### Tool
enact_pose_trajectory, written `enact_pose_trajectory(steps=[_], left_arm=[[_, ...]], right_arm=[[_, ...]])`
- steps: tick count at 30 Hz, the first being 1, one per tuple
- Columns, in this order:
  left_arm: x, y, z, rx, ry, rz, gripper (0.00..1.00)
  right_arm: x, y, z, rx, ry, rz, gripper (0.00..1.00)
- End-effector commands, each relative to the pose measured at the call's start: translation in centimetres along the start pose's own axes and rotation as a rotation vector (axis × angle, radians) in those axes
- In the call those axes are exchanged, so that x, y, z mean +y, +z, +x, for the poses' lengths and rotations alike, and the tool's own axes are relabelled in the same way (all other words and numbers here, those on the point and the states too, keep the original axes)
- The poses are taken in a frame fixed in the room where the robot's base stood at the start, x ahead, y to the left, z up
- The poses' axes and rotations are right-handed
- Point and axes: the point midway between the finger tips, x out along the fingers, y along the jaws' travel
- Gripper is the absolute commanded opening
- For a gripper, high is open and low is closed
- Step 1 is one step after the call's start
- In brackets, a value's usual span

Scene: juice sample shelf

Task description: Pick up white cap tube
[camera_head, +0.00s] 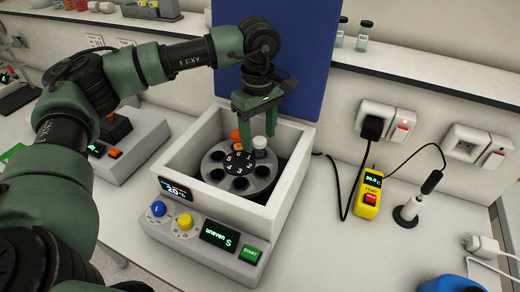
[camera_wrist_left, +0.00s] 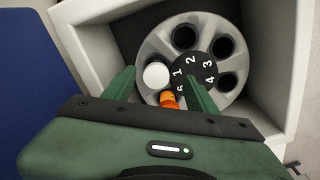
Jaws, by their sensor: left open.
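The white cap tube (camera_head: 259,144) stands in the numbered rotor (camera_head: 215,172) of the open centrifuge, near the rotor's back edge. Its round white cap (camera_wrist_left: 156,75) shows beside the number 1 in the left wrist view. An orange cap tube (camera_head: 236,136) sits close beside it and also shows in the wrist view (camera_wrist_left: 168,99). My left gripper (camera_head: 257,132) is open and points down over the rotor. In the wrist view its two fingers (camera_wrist_left: 160,84) appear on either side of the white cap, with nothing held. I cannot tell how far the fingertips reach down the cap. My right gripper is out of view.
The centrifuge's pale walls (camera_head: 284,178) surround the rotor closely. A blue panel (camera_head: 310,60) stands behind it. A grey device (camera_head: 135,140) is to the left.

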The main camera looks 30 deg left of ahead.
Motion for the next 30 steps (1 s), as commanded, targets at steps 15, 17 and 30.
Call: enact_pose_trajectory(steps=[15, 17, 30], left_arm=[[0.2, 0.1, 3.4, 0.001, 0.0, -0.002, 0.55], [0.2, 0.1, 3.3, 0.001, 0.001, -0.002, 0.38], [0.2, 0.1, 3.2, 0.0, 0.002, -0.002, 0.0]], right_arm=[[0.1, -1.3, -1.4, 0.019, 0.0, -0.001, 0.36], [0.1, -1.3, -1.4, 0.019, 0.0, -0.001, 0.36], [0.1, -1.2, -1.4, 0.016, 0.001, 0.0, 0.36]])
